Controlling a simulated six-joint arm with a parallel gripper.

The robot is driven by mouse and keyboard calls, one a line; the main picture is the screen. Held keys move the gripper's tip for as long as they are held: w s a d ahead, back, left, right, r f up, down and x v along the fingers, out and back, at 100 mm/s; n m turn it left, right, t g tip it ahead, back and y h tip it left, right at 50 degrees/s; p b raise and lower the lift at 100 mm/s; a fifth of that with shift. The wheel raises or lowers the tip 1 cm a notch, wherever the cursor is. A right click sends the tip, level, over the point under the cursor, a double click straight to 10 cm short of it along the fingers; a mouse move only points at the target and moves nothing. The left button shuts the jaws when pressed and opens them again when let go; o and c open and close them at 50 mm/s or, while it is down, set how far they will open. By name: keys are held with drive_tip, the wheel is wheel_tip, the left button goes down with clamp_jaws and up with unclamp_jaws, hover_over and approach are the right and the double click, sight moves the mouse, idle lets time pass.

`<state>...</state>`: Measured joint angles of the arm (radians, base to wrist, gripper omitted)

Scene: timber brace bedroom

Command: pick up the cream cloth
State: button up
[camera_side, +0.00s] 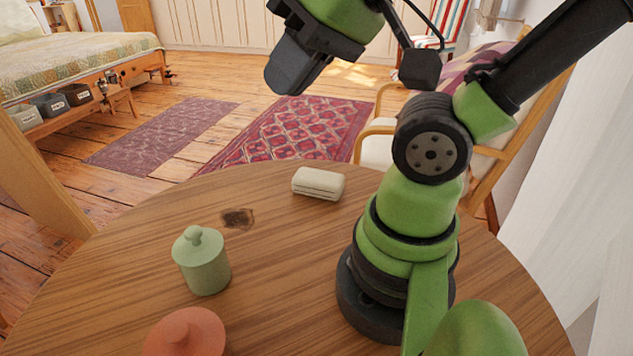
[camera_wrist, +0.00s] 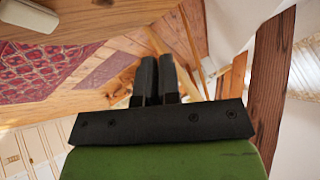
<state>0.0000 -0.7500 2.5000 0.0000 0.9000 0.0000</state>
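The cream cloth (camera_side: 318,183) is a small folded bundle lying on the round wooden table, toward its far edge. It also shows at the top left corner of the wrist view (camera_wrist: 28,14), partly cut off. My gripper (camera_side: 283,78) is high above the table, beyond and above the cloth in the side view, and apart from it. In the wrist view its two dark fingers (camera_wrist: 157,80) are together with nothing seen between them.
A green lidded jar (camera_side: 202,262) stands on the table (camera_side: 270,290) left of the cloth. An orange-red lidded jar (camera_side: 186,334) is at the near edge. Bare tabletop surrounds the cloth. A chair (camera_side: 378,150) stands behind the table.

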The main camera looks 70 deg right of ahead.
drive_tip(key=o, duration=1.6)
drive_tip(key=shift+o, duration=0.2)
drive_tip(key=n+g+h, duration=0.2)
drive_tip(key=n+g, duration=0.2)
drive_tip(key=g, duration=0.3)
hover_over(318, 176)
wheel_tip(318, 176, down, 20)
drive_tip(key=shift+w+f, duration=0.1)
drive_tip(key=shift+f, duration=0.05)
wheel_tip(318, 176, down, 4)
drive_tip(key=shift+r, duration=0.25)
drive_tip(key=shift+f, duration=3)
